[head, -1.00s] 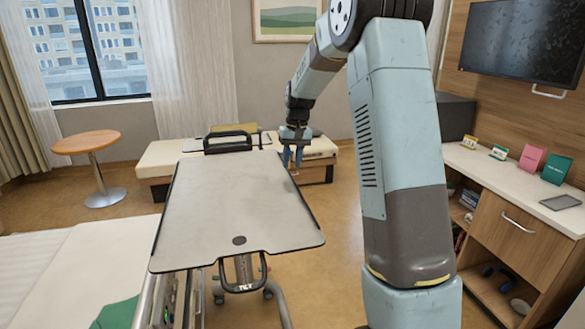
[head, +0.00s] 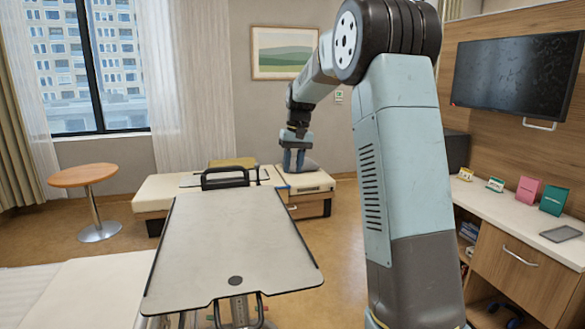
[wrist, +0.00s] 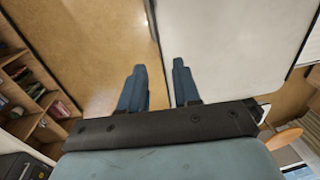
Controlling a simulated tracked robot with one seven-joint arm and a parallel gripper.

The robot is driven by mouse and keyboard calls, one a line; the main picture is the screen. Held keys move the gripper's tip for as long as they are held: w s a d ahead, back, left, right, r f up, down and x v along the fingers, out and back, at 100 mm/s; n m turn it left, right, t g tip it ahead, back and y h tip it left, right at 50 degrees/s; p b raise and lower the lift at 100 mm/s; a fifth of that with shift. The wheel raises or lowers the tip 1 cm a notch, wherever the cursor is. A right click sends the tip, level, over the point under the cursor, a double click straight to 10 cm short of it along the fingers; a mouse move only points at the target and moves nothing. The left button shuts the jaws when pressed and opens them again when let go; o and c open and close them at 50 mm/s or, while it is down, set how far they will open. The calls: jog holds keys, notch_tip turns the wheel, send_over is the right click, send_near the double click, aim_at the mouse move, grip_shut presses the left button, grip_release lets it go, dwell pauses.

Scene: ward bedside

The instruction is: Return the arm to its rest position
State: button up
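My arm rises at the right of the head view, bends at the top and reaches away from me. My gripper (head: 293,160) hangs pointing down at its far end, to the right of the overbed table's far edge. In the wrist view my gripper (wrist: 160,88) shows two blue fingers standing apart with nothing between them. Below the fingers lie the wooden floor (wrist: 95,50) and the edge of the pale overbed table (wrist: 235,45). The fingers touch nothing that I can see.
The overbed table (head: 232,240) has a bare top. A bed (head: 75,290) is at the lower left, a round side table (head: 84,175) at the left, and a low bench (head: 155,190) behind. A shelf unit (head: 510,240) with several small items stands right.

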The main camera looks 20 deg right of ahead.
jog(key=s+a+r+t, duration=0.1)
jog(key=s+r, duration=0.2)
jog(key=s, duration=0.4)
jog(key=s+a+r+t+h, duration=0.1)
jog(key=s+r, duration=0.1)
jog(key=s, duration=0.5)
jog(key=s+a+r+t, duration=0.1)
jog(key=s+r, duration=0.2)
jog(key=s, duration=0.4)
jog(key=s+f+t, duration=0.1)
jog(key=s+f, duration=0.1)
jog(key=s, duration=0.7)
jog(key=s+f+t, duration=0.1)
jog(key=s+f, duration=0.2)
jog(key=s, duration=0.6)
jog(key=shift+s+a+f+t, duration=0.3)
jog(key=shift+a+f, duration=0.05)
jog(key=shift+c, duration=0.4)
